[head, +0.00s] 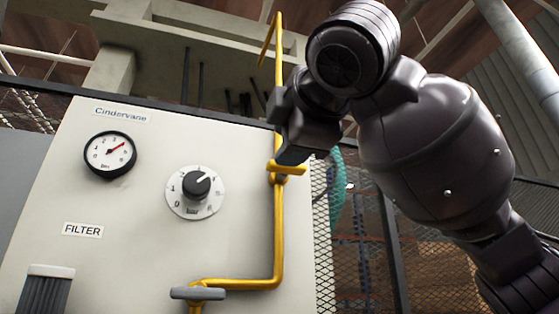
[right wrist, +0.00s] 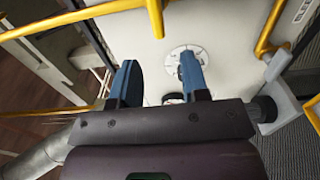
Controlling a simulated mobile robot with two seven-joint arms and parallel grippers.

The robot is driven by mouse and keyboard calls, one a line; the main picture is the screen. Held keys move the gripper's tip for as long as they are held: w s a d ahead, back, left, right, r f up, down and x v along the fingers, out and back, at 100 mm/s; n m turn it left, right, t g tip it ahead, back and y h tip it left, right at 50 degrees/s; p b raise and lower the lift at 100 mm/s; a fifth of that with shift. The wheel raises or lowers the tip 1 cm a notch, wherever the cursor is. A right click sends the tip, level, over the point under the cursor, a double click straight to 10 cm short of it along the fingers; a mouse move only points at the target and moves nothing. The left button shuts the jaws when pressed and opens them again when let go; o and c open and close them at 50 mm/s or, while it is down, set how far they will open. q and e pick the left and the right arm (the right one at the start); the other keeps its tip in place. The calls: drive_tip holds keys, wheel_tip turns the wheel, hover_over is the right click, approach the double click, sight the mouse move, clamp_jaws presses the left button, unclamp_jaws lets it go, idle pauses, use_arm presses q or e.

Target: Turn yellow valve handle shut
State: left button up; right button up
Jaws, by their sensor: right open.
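The yellow valve handle (head: 290,168) sits on the vertical yellow pipe (head: 279,235) at the right edge of the panel in the head view. It appears as a short bar crosswise to the pipe. My right gripper (head: 292,153) is right at the handle from above and hides part of it; I cannot tell whether they touch. In the right wrist view its two blue fingers (right wrist: 158,80) are apart with nothing held between them. A yellow bar (right wrist: 155,18) shows beyond the fingertips there; I cannot tell whether it is the handle. My left gripper is not in view.
The pale panel (head: 140,200) carries a pressure gauge (head: 110,154), a black dial knob (head: 196,185) and a FILTER label (head: 82,230). A grey handle (head: 198,293) sits on the lower pipe. Mesh fencing (head: 355,250) stands right of the panel.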

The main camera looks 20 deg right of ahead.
drive_tip(key=shift+s, duration=1.2)
